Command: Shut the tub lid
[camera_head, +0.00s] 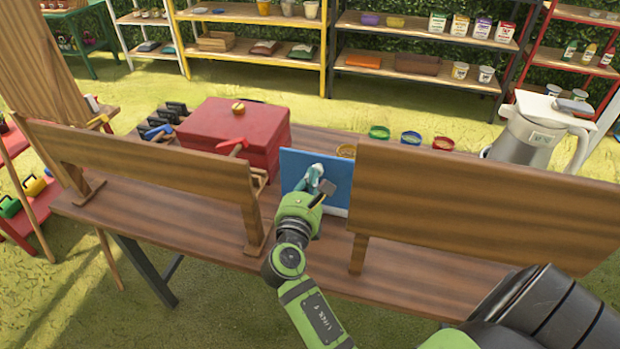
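A flat blue panel with a pale lower edge (339,180) stands nearly upright on the wooden table, in the gap between two wooden boards. It may be the tub's raised lid, but I cannot tell. A tub body is not clearly visible. My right gripper (317,182) is at the near face of the panel, close to or touching it. Its fingers are small and partly hidden, so I cannot tell whether they are open or shut. My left gripper is not in view.
Wooden boards stand left (150,165) and right (480,205) of my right arm, leaving a narrow gap. A red box (225,130) with a knob on top sits behind the left board.

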